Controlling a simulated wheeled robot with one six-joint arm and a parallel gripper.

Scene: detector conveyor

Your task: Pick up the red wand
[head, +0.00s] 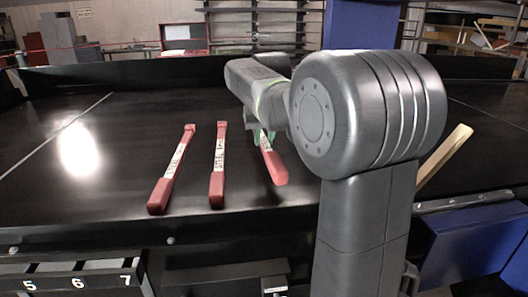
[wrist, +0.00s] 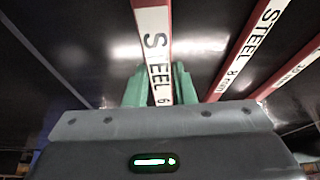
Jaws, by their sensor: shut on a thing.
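Three red wands with white printed labels are on the black belt in the head view. My gripper (head: 264,137) is at the rightmost wand (head: 275,167), whose far part is hidden behind the gripper and arm. In the wrist view the green fingers (wrist: 160,85) are shut on this wand (wrist: 153,45), one on each side of its label, which reads "STEEL 6". Whether it touches the belt is unclear. The middle wand (head: 218,170) and the left wand (head: 170,170) lie apart from it. The wrist view shows the "STEEL 8 cm" wand (wrist: 248,45) beside it.
The black belt (head: 110,190) is clear on the left. A pale wooden bar (head: 445,158) lies to the right of my arm. Numbered slots (head: 75,283) are below the belt's front edge, and blue boxes (head: 475,240) are at the lower right.

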